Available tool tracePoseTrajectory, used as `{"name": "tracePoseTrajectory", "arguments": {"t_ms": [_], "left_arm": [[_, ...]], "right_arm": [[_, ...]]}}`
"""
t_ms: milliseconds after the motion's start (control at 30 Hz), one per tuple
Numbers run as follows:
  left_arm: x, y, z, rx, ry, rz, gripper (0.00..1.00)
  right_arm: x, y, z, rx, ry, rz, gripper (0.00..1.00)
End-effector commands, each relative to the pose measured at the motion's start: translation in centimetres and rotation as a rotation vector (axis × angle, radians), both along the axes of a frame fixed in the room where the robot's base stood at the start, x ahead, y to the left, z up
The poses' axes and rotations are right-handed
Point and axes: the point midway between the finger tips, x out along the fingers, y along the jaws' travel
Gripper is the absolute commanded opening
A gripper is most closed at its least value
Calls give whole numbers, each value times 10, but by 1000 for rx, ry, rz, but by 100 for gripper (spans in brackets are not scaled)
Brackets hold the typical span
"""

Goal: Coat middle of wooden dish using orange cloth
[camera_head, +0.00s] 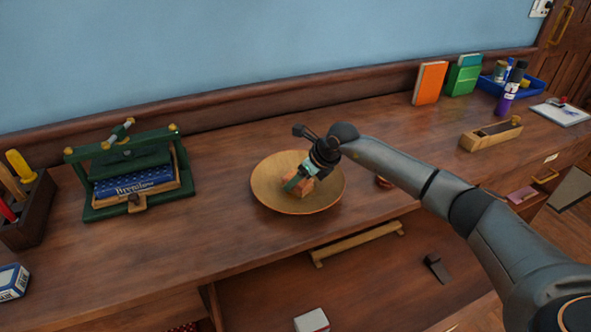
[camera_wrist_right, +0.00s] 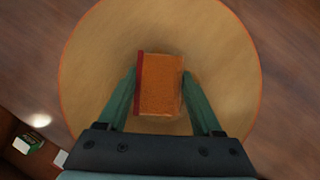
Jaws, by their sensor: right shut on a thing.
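The wooden dish (camera_head: 268,192) is round, shallow and tan, and lies on the brown wooden worktop (camera_head: 225,235). My right gripper (camera_head: 295,186) reaches down over the middle of the dish. It is shut on the orange cloth (camera_head: 303,190), which looks like a small folded block. In the right wrist view the cloth (camera_wrist_right: 161,85) sits between the two green fingers of the gripper (camera_wrist_right: 160,95), over the dish (camera_wrist_right: 225,60). A darker red edge shows on its left side. I cannot tell whether the cloth touches the dish. My left gripper is not in view.
A green press with a blue book (camera_head: 135,182) stands left of the dish. A tool box (camera_head: 35,205) is at far left. At the right are a wooden plane (camera_head: 490,136), upright orange book (camera_head: 429,83), green book (camera_head: 462,80) and blue tray (camera_head: 535,85). Worktop around the dish is mostly clear.

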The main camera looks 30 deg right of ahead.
Motion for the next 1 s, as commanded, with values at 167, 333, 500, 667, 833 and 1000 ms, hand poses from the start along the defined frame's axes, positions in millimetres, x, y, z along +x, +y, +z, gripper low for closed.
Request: {"name": "tracePoseTrajectory", "arguments": {"t_ms": [167,333,500,667,833,1000], "left_arm": [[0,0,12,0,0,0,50],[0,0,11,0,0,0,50],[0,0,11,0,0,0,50],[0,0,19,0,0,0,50],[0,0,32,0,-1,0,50],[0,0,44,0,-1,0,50]], "right_arm": [[-12,1,2,0,0,0,22],[-13,1,0,2,0,-1,22],[-13,1,1,2,0,0,22],[-13,1,10,2,-1,0,22],[-13,1,28,1,-2,-1,22],[-13,1,45,2,-1,0,22]]}}
